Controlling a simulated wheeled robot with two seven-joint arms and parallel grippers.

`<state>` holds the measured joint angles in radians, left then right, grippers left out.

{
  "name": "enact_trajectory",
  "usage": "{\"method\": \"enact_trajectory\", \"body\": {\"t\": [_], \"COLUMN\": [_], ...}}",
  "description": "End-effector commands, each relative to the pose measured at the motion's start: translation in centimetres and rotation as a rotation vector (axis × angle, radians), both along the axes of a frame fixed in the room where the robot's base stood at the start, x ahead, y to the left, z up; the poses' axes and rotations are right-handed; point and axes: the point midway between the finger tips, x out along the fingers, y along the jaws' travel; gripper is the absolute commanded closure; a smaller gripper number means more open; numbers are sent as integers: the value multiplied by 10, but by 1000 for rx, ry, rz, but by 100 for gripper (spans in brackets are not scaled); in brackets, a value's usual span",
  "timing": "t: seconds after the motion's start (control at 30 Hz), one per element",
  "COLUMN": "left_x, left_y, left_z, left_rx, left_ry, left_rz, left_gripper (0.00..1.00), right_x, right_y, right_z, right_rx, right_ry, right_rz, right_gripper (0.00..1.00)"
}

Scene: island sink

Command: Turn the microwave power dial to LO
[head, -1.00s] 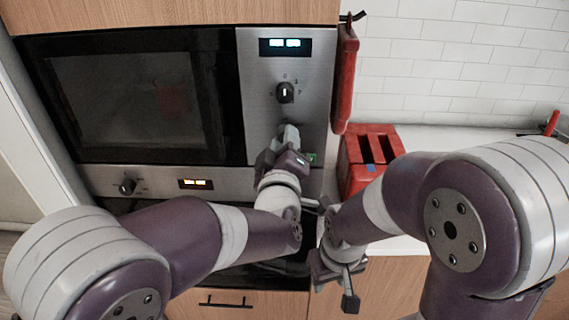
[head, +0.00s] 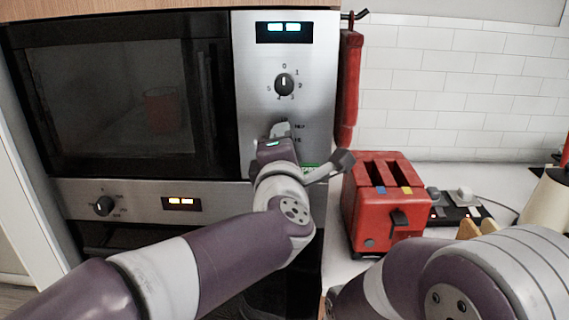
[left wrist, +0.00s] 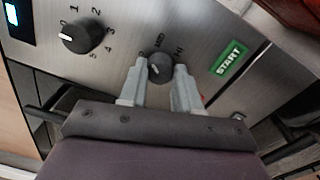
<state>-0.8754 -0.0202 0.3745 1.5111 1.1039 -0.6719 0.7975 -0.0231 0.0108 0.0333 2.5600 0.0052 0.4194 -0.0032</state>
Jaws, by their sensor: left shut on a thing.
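The microwave power dial (left wrist: 160,68) is a dark round knob on the steel panel, with LO, MED and HI lettering around it. In the left wrist view it sits between the two pale fingers of my left gripper (left wrist: 161,75), which is shut on it. Its white mark is toward the lower left side there; I cannot tell exactly which label it meets. In the head view my left gripper (head: 280,133) is against the panel and hides most of the dial. The microwave (head: 130,100) is closed. My right gripper is out of view; only my right arm shows.
A timer dial (head: 284,84) sits above the power dial and a green START button (left wrist: 230,57) beside it. A red toaster (head: 385,205) stands close at the right. A red mitt (head: 347,90) hangs along the panel's right edge. An oven knob (head: 104,206) is lower left.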

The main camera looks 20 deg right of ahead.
Motion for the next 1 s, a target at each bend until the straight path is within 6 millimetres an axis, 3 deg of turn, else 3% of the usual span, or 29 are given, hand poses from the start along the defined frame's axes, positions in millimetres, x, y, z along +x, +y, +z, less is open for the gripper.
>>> {"method": "enact_trajectory", "body": {"t": [0.03,0.4,1.0], "left_x": [0,0,0], "left_y": [0,0,-1], "left_z": [-5,-4,-1], "left_rx": [-40,-359,-621], "left_ry": [8,102,179], "left_rz": [1,0,1], "left_gripper": [98,98,98], "right_x": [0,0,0], "right_y": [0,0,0], "right_z": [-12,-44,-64], "right_rx": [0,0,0], "right_ry": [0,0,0], "right_rz": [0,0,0], "right_gripper": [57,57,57]}}
